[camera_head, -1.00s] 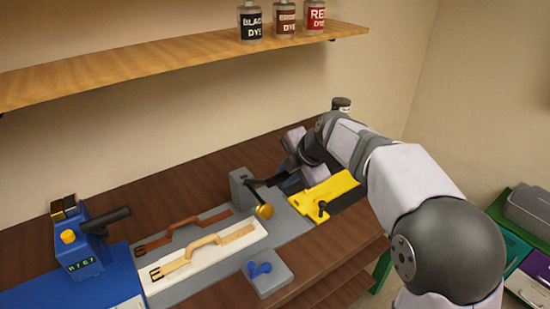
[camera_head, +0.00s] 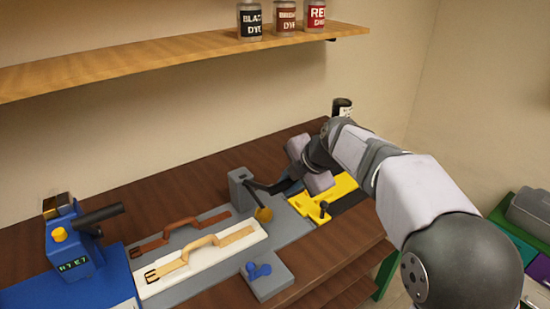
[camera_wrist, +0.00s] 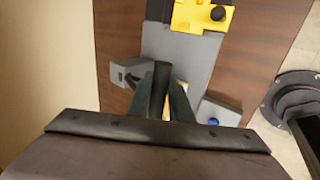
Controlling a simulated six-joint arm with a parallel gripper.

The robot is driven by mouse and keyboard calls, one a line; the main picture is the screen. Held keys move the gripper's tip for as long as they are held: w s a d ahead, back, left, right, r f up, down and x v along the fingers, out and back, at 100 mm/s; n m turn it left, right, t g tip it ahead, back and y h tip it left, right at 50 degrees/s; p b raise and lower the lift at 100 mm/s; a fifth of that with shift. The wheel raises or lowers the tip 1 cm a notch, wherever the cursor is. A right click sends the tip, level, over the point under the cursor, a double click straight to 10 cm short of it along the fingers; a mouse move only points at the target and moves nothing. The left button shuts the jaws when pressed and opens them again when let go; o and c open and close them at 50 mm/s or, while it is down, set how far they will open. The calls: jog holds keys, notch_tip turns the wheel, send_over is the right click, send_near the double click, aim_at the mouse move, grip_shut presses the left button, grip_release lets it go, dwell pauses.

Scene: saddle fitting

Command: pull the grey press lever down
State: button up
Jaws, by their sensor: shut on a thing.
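A grey press block (camera_head: 241,188) stands at the back edge of the grey fixture. Its dark grey lever (camera_head: 259,185) runs right from the block toward my gripper (camera_head: 282,186). In the wrist view, my gripper (camera_wrist: 160,90) is shut on a dark bar (camera_wrist: 161,72) between its two fingers, which I take as the lever. The grey block (camera_wrist: 124,74) shows left of the fingers there. The exact contact is partly hidden by my fingers and wrist.
A white tray (camera_head: 158,289) holds a tan strap (camera_head: 200,252); a brown strap (camera_head: 180,233) lies behind it. A blue machine (camera_head: 72,245) with a black handle stands left. A yellow fixture (camera_head: 310,213) lies right of the press. A shelf (camera_head: 130,75) with dye bottles is above.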

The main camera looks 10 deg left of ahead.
jog(key=shift+s+d+f, duration=0.1)
jog(key=shift+f, duration=0.25)
jog(key=shift+s+d+f+b, duration=0.2)
jog(key=shift+f+b, duration=0.45)
jog(key=shift+b, duration=0.5)
jog(key=shift+s+d+f+b, duration=0.1)
jog(key=shift+s+f+b, duration=0.05)
jog(key=shift+f+b, duration=0.7)
jog(key=shift+r, duration=0.1)
